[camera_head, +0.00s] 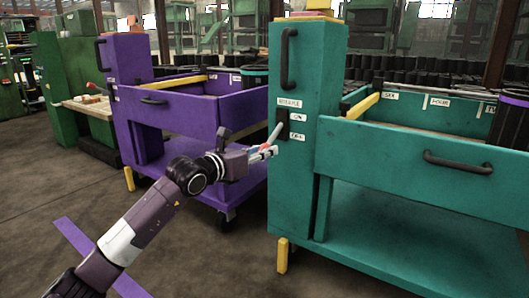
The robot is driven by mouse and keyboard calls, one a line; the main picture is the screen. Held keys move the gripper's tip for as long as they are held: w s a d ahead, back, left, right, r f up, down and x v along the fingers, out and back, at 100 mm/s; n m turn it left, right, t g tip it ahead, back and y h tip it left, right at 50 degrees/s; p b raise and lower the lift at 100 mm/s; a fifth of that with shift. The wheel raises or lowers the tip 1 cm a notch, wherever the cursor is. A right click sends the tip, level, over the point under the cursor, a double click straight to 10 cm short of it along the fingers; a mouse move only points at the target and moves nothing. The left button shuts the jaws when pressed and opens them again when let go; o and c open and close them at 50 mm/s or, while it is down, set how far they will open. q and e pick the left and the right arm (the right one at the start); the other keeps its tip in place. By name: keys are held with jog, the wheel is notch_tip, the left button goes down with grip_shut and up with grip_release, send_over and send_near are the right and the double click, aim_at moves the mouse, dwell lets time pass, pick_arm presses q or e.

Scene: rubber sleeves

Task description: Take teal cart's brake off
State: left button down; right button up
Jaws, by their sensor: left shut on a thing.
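The teal cart (400,170) stands at the right, with a tall post (291,190) at its left end. On the post is a dark brake plate (283,121) with small white labels above and beside it. A pale grey brake lever (274,135) sticks out from the plate, slanting down to the left, with a reddish part near its lower end. My left gripper (268,151) reaches in from the left and is shut on the lever's lower end. Its fingertips are small here, and they partly hide the grip. My right gripper is out of view.
A purple cart (180,110) stands close behind, left of the teal cart. Yellow stubs (282,255) hang under the carts' corners. The floor (60,180) at the left is mostly clear, with a purple stripe (90,250).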

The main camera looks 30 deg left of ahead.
pick_arm(q)
jog(key=c, duration=1.7)
grip_release()
jog(key=shift+f, duration=0.1)
jog(key=shift+v, duration=6)
